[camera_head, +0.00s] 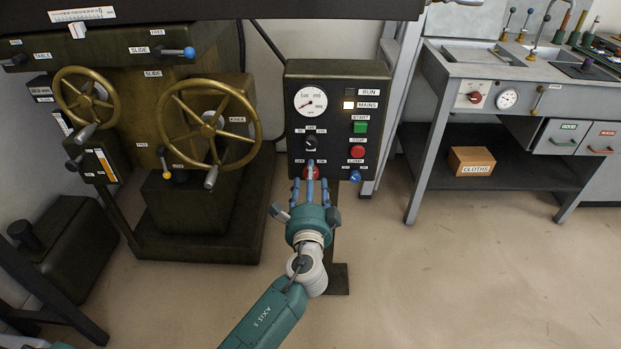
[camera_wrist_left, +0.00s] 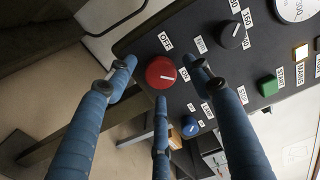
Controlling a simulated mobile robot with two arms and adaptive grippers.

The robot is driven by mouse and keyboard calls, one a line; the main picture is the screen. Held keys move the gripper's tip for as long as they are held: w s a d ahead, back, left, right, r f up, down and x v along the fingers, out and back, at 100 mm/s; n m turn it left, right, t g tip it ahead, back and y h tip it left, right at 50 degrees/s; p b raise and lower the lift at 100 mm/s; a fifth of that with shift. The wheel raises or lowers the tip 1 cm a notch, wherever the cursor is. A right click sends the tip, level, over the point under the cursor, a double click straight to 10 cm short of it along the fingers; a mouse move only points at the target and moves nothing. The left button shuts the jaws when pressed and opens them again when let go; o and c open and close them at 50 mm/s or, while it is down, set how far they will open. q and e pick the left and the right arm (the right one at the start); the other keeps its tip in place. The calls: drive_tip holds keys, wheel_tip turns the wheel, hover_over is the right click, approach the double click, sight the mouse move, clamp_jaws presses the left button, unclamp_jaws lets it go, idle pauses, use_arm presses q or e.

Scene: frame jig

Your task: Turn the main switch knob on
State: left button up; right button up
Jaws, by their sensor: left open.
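A round red knob (camera_head: 311,173) sits low on the left of the black control panel (camera_head: 297,78), partly hidden behind my fingers. In the left wrist view the red knob (camera_wrist_left: 161,72) shows whole, with a short white mark on its face and OFF and ON labels beside it. My left gripper (camera_head: 312,186) is open in front of the panel's lower part. In the left wrist view its blue fingers (camera_wrist_left: 162,92) are spread around the knob's outline, with nothing held. I cannot tell whether they touch it. My right gripper is not in view.
The panel also has a green button (camera_head: 360,127), another red button (camera_head: 357,152), a blue knob (camera_head: 355,176), a black selector (camera_head: 310,143) and a lit MAINS lamp (camera_head: 348,105). A brass handwheel (camera_head: 252,111) stands close on the left. Floor to the right is clear up to the bench (camera_head: 413,190).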

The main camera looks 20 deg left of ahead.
use_arm(q)
drive_tip(key=v, duration=1)
drive_tip(key=shift+s, duration=0.4)
